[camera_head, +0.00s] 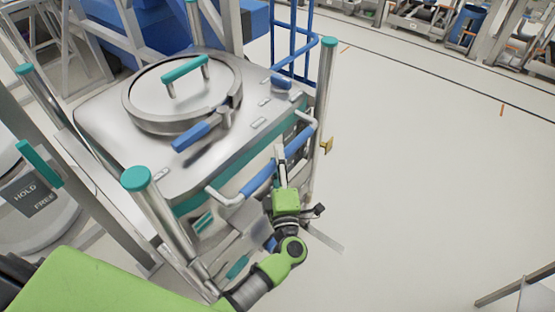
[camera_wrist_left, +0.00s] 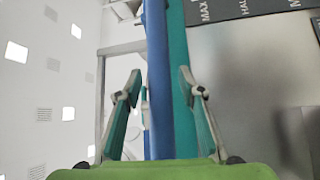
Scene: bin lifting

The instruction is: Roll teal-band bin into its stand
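The teal-band bin (camera_head: 105,112) is a steel box with a round lid, a teal lid handle and a blue latch. It stands upright between steel posts with teal caps, such as the near post (camera_head: 137,180); I cannot tell whether these posts are the stand. A blue push bar (camera_head: 262,172) runs along its near right side. My left gripper (camera_head: 281,160) is at this bar. In the left wrist view the gripper (camera_wrist_left: 160,78) is open, with the blue bar (camera_wrist_left: 157,120) between its fingers and gaps on both sides. My right gripper is out of view.
A blue tubular cart frame (camera_head: 295,40) and blue boxes (camera_head: 150,22) stand behind the bin. A round light container (camera_head: 30,205) with a dark label is at the left. A metal frame (camera_head: 515,290) is at the lower right.

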